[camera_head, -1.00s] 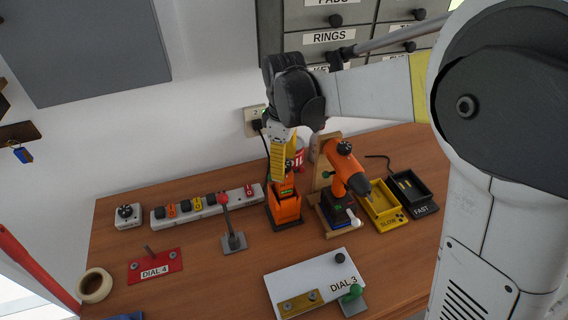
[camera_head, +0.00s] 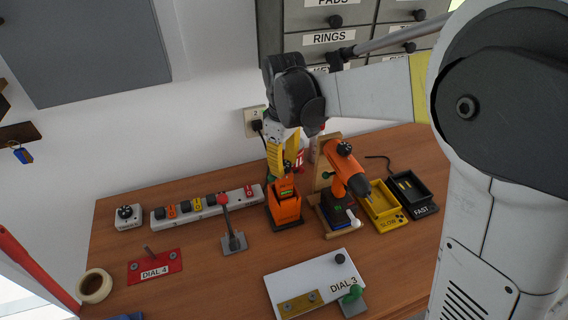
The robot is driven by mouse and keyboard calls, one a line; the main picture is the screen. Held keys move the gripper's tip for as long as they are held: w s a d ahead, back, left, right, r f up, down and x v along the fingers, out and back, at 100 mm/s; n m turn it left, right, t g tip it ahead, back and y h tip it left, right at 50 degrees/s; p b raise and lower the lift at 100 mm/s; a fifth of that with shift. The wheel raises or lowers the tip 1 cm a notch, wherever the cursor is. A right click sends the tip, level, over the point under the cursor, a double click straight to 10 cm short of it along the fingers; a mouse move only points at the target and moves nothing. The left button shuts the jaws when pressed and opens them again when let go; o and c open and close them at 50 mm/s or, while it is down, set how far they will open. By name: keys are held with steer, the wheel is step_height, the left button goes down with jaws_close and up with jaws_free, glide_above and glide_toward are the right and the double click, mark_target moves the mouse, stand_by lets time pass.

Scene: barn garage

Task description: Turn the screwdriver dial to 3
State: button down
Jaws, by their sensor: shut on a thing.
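The orange electric screwdriver (camera_head: 351,172) sits tilted on a wooden stand on the bench, its tip toward the lower right. A black round dial (camera_head: 344,147) is on its upper end; its setting is too small to read. My gripper (camera_head: 285,177) points down left of the screwdriver, apart from its dial. It is shut at the top of an orange block (camera_head: 287,210) with a dark base; my fingers partly hide the contact. A white plate labelled DIAL 3 (camera_head: 318,284) lies at the front, and a red plate labelled DIAL 4 (camera_head: 154,267) at the left.
A yellow SLOW tray (camera_head: 381,221) and black FAST tray (camera_head: 424,207) stand right of the screwdriver. A power strip (camera_head: 190,212), a red-knobbed lever (camera_head: 233,242) and a tape roll (camera_head: 94,286) are left. Drawers (camera_head: 322,42) hang above. Bench space between the plates is clear.

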mark_target(284, 164)
steer(key=m, duration=0.7)
stand_by(0.6)
steer(key=c, duration=1)
jaws_free()
step_height(284, 164, up, 12)
